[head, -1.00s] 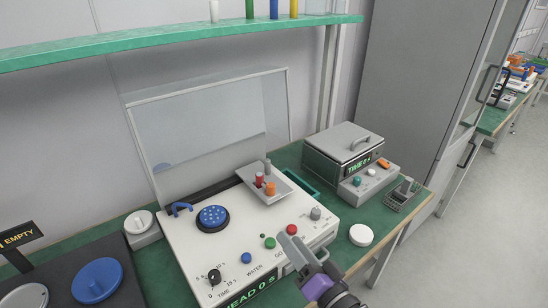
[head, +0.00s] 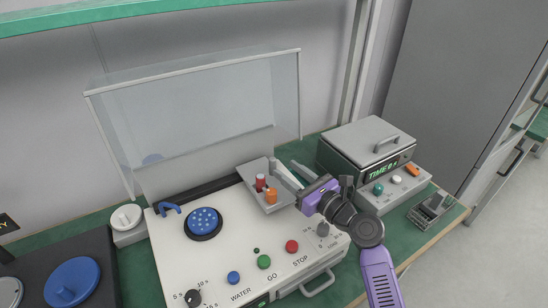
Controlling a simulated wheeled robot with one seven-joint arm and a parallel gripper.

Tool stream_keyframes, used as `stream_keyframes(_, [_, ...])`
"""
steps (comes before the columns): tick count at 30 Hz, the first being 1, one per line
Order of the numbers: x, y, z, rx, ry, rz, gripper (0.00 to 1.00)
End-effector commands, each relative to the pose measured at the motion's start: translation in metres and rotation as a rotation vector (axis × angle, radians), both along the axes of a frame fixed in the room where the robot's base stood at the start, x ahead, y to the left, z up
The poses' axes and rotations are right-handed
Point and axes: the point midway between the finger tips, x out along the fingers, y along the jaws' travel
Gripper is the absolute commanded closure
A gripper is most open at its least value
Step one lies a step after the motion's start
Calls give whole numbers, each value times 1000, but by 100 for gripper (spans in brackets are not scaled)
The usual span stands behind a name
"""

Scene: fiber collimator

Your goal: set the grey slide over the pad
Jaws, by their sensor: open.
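My gripper (head: 284,170) reaches in from the right with its pale jaws open, at the right edge of a small grey tray (head: 252,178) on the white machine. The tray holds a red piece (head: 261,183) and an orange piece (head: 271,196), both upright. A grey upright piece, perhaps the grey slide, stood at the tray's back; it is now hard to tell from the pale jaws. A round blue disc with pale dots (head: 204,222), perhaps the pad, lies on the machine left of the tray, with nothing on it.
The machine (head: 220,262) has several coloured buttons in front and a raised clear lid (head: 200,105) behind. A grey heater-like box (head: 360,150) stands to the right. A blue angled handle (head: 168,208) is beside the disc. A dark unit with a blue knob (head: 72,282) is at left.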

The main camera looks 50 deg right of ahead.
Motion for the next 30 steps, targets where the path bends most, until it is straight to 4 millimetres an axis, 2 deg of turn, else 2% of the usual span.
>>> stream_keyframes(13, [62, -7, 1, -4, -1, 0, 59])
stream_keyframes(18, [71, -9, 0, -6, 1, -1, 59])
stream_keyframes(26, [72, -9, 0, -6, 1, -1, 59])
stream_keyframes(30, [72, -9, 0, -6, 1, -1, 86])
